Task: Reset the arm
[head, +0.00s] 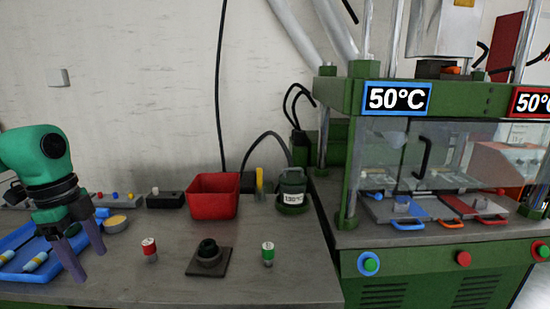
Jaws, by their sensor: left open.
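My left gripper (92,262) is at the left of the head view. Its two purple-grey fingers point down over the grey bench, apart and with nothing between them. They are beside the right edge of a blue tray (62,272), which holds white and blue parts (35,262). My left arm is green and comes in from the left edge. My right gripper is not in view.
On the bench (300,260) stand a red-topped cylinder (149,250), a black holder (208,255), a green-topped cylinder (268,253), a red bin (213,196) and a green pot (292,190). A green press (430,265) with clear guards stands right.

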